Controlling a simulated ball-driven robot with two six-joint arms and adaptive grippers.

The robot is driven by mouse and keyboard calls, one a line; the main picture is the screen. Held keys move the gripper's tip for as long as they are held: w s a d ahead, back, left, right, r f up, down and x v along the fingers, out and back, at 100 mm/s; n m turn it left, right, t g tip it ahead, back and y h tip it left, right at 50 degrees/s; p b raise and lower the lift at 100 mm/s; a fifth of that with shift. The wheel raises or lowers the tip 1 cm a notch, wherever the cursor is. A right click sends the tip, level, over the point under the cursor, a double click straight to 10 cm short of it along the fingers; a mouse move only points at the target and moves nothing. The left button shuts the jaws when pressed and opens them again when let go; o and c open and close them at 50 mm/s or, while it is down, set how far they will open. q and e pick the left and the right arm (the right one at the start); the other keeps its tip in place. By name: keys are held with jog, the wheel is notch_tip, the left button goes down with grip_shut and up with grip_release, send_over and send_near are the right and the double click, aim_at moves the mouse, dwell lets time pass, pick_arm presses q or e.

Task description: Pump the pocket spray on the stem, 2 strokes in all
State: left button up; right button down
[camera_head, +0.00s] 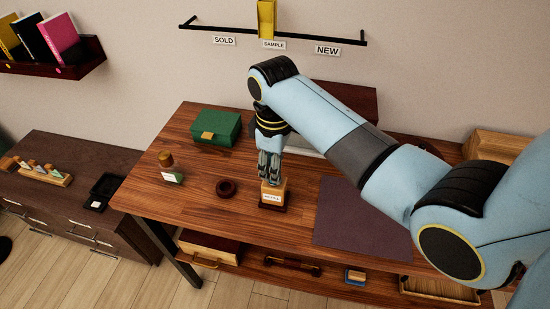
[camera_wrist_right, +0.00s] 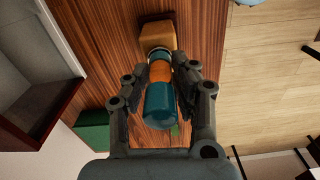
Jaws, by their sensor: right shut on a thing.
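My right gripper (camera_head: 270,176) points down over a small labelled wooden block (camera_head: 273,194) near the table's front edge. In the right wrist view my right gripper (camera_wrist_right: 160,85) is shut on a teal cylinder with an orange band, which looks like the pocket spray (camera_wrist_right: 160,104). Its far end meets or lies just over the wooden block (camera_wrist_right: 158,36); I cannot tell whether it is seated there. In the head view the fingers mostly hide it. I cannot make out a stem for certain. My left gripper is not in view.
A dark ring (camera_head: 226,188) and a small labelled bottle with a brown top (camera_head: 170,170) stand left of the block. A green box (camera_head: 216,127) is behind. A purple mat (camera_head: 350,222) lies to the right. A shelf under the tabletop holds other items.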

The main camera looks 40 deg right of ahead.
jog(key=c, duration=1)
grip_release()
jog(key=shift+r, duration=0.15)
notch_tip(320, 180, up, 12)
jog(key=shift+f, duration=0.1)
jog(key=shift+f, duration=0.1)
